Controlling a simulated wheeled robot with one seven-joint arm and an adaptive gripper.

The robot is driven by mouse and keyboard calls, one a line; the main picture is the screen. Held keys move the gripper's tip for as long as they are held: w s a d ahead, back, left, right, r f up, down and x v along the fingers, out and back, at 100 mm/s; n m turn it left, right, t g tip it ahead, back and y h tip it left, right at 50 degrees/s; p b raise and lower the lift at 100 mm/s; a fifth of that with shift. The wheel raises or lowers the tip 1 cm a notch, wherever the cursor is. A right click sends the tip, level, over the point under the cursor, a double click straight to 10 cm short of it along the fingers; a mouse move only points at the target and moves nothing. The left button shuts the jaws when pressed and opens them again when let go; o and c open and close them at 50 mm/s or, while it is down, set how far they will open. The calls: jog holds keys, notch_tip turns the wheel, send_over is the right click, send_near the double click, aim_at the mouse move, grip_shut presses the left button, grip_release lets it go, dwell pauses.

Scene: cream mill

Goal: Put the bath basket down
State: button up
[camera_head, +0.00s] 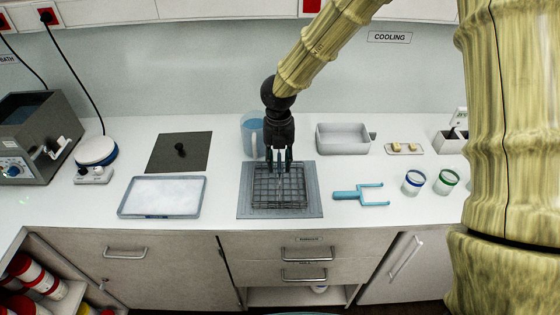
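The bath basket (265,197) is a dark wire-mesh basket in the middle of the counter. It is over a grey-blue mat (312,208) and looks level. I cannot tell whether its bottom touches the mat. A thin upright part shows between the fingers. The fingers look a little apart, but whether they hold the basket is too small to tell.
A blue jug (252,135) stands close behind my gripper. A white-filled tray (163,197) and dark lid (180,152) are left. A blue fork-shaped tool (360,194), two cups (413,183) (446,182) and a grey tub (342,139) are right. The bath unit (38,140) stands far left.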

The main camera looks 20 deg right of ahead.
notch_tip(320, 180, up, 12)
jog(key=b, duration=0.3)
jog(key=shift+f, duration=0.2)
jog(key=shift+r, duration=0.1)
